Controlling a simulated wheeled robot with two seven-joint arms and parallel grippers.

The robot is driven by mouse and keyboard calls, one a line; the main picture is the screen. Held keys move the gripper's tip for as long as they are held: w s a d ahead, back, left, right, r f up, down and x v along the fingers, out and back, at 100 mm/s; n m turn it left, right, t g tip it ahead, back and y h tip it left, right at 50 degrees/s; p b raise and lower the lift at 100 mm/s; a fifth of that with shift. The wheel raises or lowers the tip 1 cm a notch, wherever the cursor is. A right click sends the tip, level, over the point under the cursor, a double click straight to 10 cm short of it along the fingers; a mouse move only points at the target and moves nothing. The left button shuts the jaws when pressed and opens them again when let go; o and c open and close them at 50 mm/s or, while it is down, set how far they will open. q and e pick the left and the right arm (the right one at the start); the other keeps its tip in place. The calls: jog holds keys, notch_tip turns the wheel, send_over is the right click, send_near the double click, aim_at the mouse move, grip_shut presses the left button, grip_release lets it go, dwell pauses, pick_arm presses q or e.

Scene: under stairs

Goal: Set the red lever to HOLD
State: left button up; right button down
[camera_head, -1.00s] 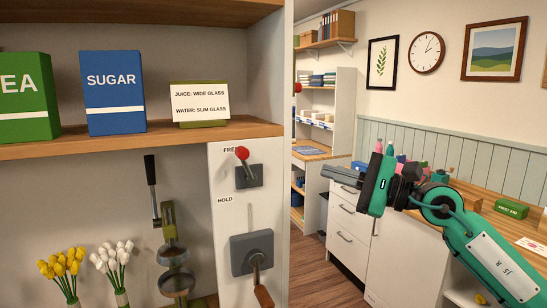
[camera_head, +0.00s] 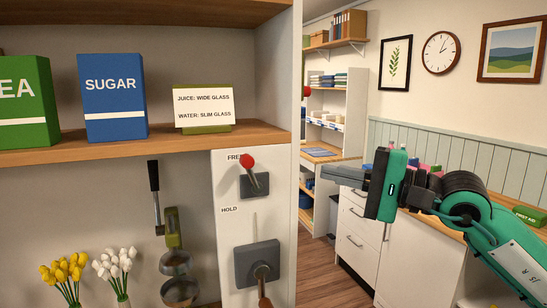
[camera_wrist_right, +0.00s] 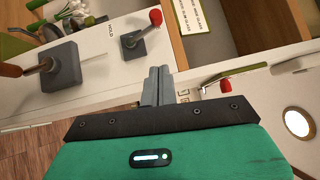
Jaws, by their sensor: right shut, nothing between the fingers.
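The red lever (camera_head: 247,161) has a red knob on a short arm from a dark base on the white panel (camera_head: 231,260). Its knob points up, beside the partly covered FREE label (camera_head: 233,157). The HOLD label (camera_head: 229,210) is lower on the panel. The lever also shows in the right wrist view (camera_wrist_right: 155,17), top centre. My right gripper (camera_head: 325,172) is shut and empty, to the right of the panel and apart from the lever. Its closed fingers (camera_wrist_right: 157,75) point towards the panel side in the wrist view. My left gripper is not in view.
A grey box (camera_head: 257,262) with a brown-handled crank sits below the lever. A wooden shelf (camera_head: 150,146) with boxes and a sign is left of it. Another red knob (camera_head: 307,91) shows past the panel's right edge. A white drawer cabinet (camera_head: 352,240) stands behind my right arm.

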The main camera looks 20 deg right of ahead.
aim_at(252, 165)
pick_arm(q)
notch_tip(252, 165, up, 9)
jog(key=p, duration=0.7)
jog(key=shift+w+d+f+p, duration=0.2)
jog(key=shift+p, duration=0.15)
pick_arm(e)
jog(key=shift+w+a+r, duration=0.15)
jog(key=shift+w+a, duration=0.8)
jog(key=shift+a, duration=0.65)
jog(key=shift+w+a+r, duration=0.2)
jog(key=shift+w+a, duration=0.7)
jog(key=shift+a, duration=0.75)
jog(key=shift+w+a+r, duration=0.15)
jog(key=shift+w+a, duration=0.8)
jog(key=shift+a, duration=0.65)
